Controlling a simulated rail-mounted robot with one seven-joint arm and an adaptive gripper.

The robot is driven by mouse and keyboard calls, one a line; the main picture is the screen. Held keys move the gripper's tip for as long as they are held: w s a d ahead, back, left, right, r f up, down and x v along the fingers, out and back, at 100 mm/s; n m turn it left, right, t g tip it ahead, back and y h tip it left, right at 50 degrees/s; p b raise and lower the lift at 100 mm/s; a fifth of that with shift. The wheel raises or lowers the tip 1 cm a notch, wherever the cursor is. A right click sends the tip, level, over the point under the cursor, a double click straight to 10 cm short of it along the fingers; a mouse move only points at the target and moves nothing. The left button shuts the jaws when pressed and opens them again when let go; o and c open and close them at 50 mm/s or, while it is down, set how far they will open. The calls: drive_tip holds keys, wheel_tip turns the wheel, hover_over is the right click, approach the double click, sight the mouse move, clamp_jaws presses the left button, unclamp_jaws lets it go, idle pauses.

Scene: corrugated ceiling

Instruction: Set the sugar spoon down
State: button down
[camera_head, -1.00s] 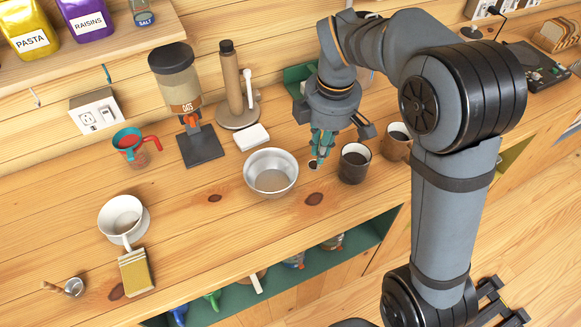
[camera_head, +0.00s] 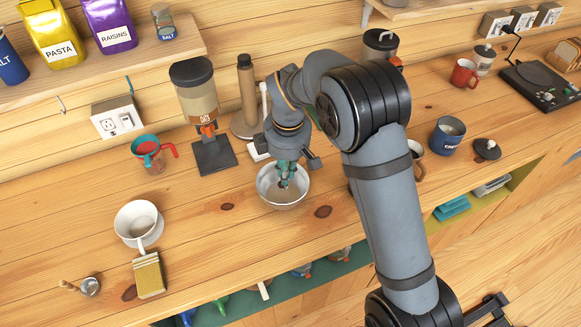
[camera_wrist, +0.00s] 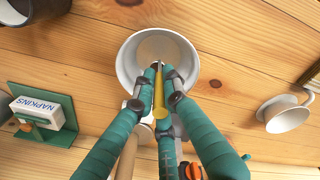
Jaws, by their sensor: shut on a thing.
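My gripper (camera_head: 286,178) reaches down over the grey metal bowl (camera_head: 299,200) on the wooden counter. In the wrist view, my gripper (camera_wrist: 160,74) is shut on a thin yellow handle (camera_wrist: 159,95), which I take to be the sugar spoon's. The handle lies between the fingers, and its far end points into the bowl (camera_wrist: 190,75). The spoon's head is hidden or too small to make out. I cannot tell whether the spoon touches the bowl.
An oats dispenser (camera_head: 195,88) stands behind the bowl. A blue canister (camera_head: 447,138) and its dark lid (camera_head: 487,149) are at right.

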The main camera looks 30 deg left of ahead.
drive_tip(key=shift+f+p, duration=0.4)
drive_tip(key=shift+f, duration=1.2)
drive_tip(key=shift+f, duration=0.1)
drive_tip(key=shift+f, duration=0.15)
drive_tip(key=c, duration=1.8)
unclamp_jaws()
drive_tip(key=shift+r, duration=0.6)
drive_tip(key=r, duration=0.7)
drive_tip(key=d+r+b, duration=0.1)
drive_tip(key=r, duration=0.3)
drive_tip(key=shift+s+r, duration=0.15)
drive_tip(key=shift+s, duration=0.15)
